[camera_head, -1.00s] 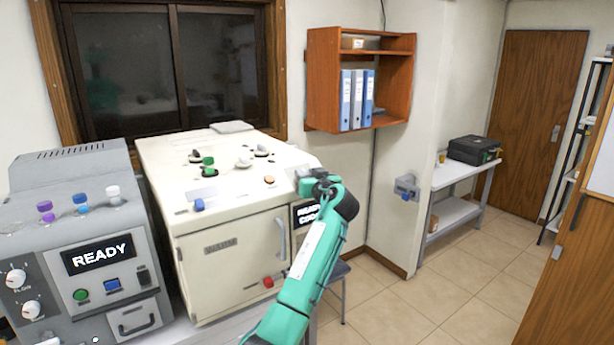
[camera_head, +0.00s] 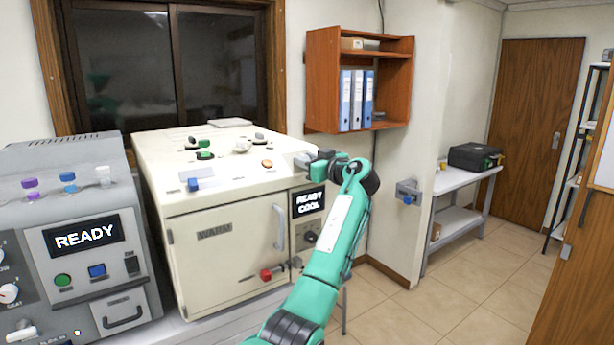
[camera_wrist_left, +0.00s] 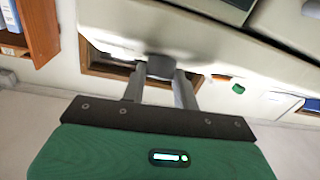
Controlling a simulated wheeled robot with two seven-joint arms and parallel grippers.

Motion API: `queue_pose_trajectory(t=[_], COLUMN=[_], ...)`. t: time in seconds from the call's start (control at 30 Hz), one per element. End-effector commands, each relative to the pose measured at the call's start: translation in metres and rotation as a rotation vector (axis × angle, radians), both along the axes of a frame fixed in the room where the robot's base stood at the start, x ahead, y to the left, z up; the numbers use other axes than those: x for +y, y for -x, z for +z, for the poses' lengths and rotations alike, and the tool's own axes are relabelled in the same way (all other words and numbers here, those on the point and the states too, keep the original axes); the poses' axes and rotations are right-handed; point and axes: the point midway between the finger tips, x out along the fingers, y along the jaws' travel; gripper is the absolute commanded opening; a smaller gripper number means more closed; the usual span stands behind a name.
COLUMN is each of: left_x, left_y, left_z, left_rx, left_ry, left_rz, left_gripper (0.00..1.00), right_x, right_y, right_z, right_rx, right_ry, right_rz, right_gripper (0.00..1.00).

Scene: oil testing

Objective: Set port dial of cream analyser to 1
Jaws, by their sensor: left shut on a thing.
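The cream analyser (camera_head: 215,235) stands left of the middle in the head view, its display (camera_head: 308,202) reading READY COOL. My left gripper (camera_head: 314,160) is at its upper right edge. In the left wrist view the gripper (camera_wrist_left: 160,76) is shut on a small dark grey knob-like part (camera_wrist_left: 160,65) against the cream body. I cannot tell whether this part is the port dial, nor read any setting on it. A dark round knob (camera_head: 310,237) sits below the display, apart from the gripper. My right gripper is not in view.
A grey analyser (camera_head: 85,215) reading READY stands close on the left. Coloured knobs sit on the cream top, and a red part (camera_head: 267,274) is low on its front. A wall shelf (camera_head: 323,90) with binders hangs behind. The floor to the right is clear.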

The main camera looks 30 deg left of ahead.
Motion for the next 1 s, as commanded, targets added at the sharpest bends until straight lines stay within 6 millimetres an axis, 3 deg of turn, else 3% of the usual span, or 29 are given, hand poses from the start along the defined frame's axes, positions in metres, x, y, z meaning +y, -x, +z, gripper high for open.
queue_pose_trajectory(t=[0.03, 0.2, 0.37, 1.0], left_x=[-0.001, -0.001, -0.001, -0.001], left_y=[-0.001, -0.003, -0.004, -0.006], left_z=[-0.006, -0.004, 0.001, 0.002], left_rx=[-0.015, -0.075, -0.135, -0.27], left_ry=[0.009, 0.034, 0.058, 0.115], left_rz=[0.023, 0.121, 0.218, 0.43], left_gripper=[0.07, 0.07, 0.07, 0.07], right_x=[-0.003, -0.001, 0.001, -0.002], right_y=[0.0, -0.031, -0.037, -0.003], right_z=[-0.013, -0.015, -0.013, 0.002], right_rx=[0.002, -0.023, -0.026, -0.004], right_ry=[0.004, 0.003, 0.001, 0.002], right_rz=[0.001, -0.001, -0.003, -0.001], right_gripper=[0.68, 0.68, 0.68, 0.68])
